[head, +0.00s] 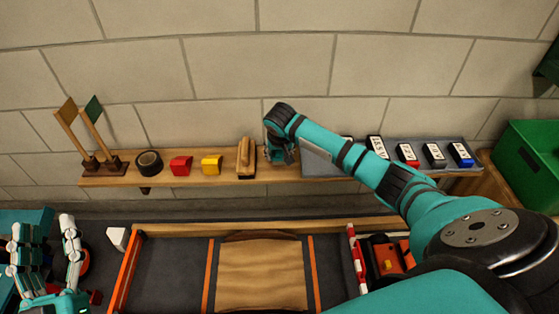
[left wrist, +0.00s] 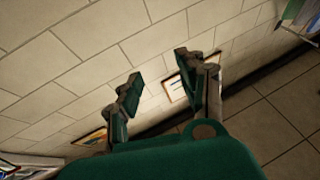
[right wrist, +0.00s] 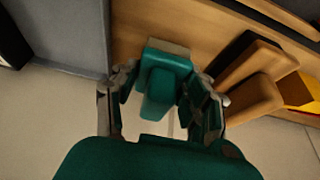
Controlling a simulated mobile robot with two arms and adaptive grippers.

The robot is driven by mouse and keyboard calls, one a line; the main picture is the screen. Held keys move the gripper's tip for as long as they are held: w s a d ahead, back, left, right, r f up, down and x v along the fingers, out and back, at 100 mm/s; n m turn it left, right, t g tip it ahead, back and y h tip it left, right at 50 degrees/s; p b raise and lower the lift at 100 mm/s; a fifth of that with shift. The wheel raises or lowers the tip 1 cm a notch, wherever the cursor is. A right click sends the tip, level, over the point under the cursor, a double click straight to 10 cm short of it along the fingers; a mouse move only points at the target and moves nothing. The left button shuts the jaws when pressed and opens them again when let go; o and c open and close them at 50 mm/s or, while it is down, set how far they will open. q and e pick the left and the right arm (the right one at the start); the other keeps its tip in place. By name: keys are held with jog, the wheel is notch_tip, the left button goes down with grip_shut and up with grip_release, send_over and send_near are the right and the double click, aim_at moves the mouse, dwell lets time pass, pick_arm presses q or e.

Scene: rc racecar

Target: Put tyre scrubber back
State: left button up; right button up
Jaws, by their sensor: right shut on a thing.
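The tyre scrubber is a teal block with a raised teal grip (right wrist: 160,88) and a pale strip at its far edge in the right wrist view. My right gripper (right wrist: 163,112) has its fingers on both sides of the grip and is shut on it. In the head view my right gripper (head: 279,154) is at the wooden shelf (head: 125,180), just right of a wooden brush (head: 245,160); it hides most of the scrubber. I cannot tell whether the scrubber touches the shelf. My left gripper (head: 45,255) is open and empty at the lower left; it also shows in the left wrist view (left wrist: 160,90).
The shelf also holds two small flags, a black roll (head: 149,163), a red block (head: 181,166), a yellow block (head: 211,165) and a grey tray (head: 322,160) with labelled pieces. A green bin (head: 530,165) stands at the right. A racecar (head: 388,255) is below.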

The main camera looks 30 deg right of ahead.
aim_at(280, 156)
notch_tip(280, 156, down, 3)
jog(key=shift+b, duration=0.6)
pick_arm(q)
jog(key=s+r+t+h, duration=0.1)
jog(key=s+r+t, duration=0.3)
jog(key=r, duration=0.1)
jog(key=shift+a+h, duration=0.15)
jog(key=shift+h, duration=0.15)
jog(key=shift+r, duration=0.1)
jog(key=shift+w, duration=0.1)
pick_arm(e)
jog(key=o, duration=1.3)
jog(key=shift+f, duration=0.1)
jog(key=shift+o, duration=0.2)
